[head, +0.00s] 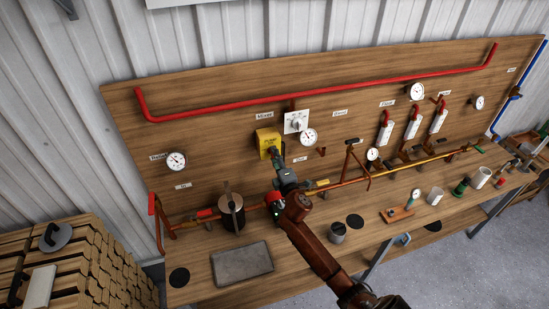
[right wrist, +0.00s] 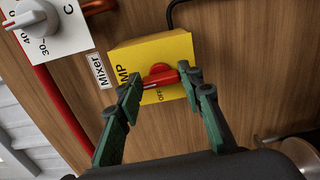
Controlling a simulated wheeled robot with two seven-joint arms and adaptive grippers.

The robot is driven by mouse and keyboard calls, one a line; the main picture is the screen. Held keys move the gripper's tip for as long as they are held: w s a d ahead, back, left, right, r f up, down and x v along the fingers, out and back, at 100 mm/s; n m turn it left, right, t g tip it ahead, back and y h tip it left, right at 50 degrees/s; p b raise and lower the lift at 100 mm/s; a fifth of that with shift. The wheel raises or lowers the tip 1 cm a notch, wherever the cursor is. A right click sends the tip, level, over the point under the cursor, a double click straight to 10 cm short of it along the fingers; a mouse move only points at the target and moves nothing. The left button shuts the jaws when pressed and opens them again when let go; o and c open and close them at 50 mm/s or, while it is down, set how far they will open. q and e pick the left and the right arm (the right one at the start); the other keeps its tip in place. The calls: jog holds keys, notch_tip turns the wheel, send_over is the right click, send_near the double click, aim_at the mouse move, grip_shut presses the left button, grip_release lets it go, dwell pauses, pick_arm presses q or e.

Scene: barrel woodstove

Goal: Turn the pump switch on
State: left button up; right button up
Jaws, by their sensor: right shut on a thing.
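The pump switch is a red knob (right wrist: 160,76) on the front of a yellow box (right wrist: 174,50) with lettering ending in "MP" and an "OFF" mark near the knob. The yellow box (head: 267,138) also shows in the head view, mounted on the wooden board. My right gripper (right wrist: 161,80) has its green fingers on both sides of the red knob and is shut on it. In the head view my right gripper (head: 276,158) reaches up to the box and hides the knob. My left gripper is in neither view.
A white dial plate (head: 296,122) and a gauge (head: 309,137) sit close to the right of the box. A red pipe (head: 310,97) runs above.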

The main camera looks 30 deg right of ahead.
jog(key=shift+m, duration=0.4)
jog(key=o, duration=1.2)
jog(key=shift+c, duration=0.2)
jog(key=v, duration=1.2)
